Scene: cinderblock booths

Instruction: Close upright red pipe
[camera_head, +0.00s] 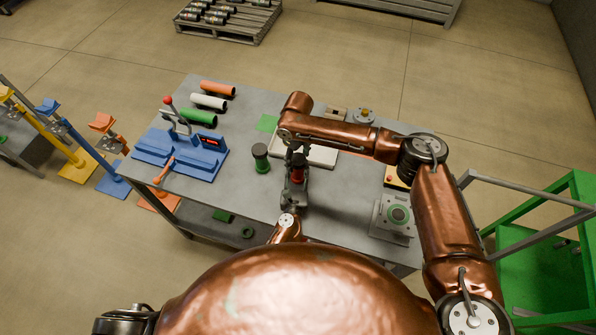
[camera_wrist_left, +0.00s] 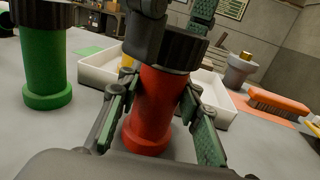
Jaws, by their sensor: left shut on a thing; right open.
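The red pipe (camera_head: 297,174) stands upright near the front middle of the table. In the left wrist view the red pipe (camera_wrist_left: 152,110) has a black cap (camera_wrist_left: 184,50) on its top; whether it is fully seated I cannot tell. My left gripper (camera_wrist_left: 158,88) is shut on the pipe's body, a finger on each side. My right gripper (camera_head: 296,150) reaches down from above and is open around the cap, with its fingers (camera_wrist_left: 172,22) at the cap's sides. In the head view it hides much of the cap.
A green upright pipe with a black cap (camera_head: 261,158) stands just left. A white tray (camera_head: 322,157) lies behind. A blue fixture (camera_head: 180,155) and loose orange, white and green pipes are at left. A grey device (camera_head: 394,217) stands at right, near a green cart (camera_head: 545,255).

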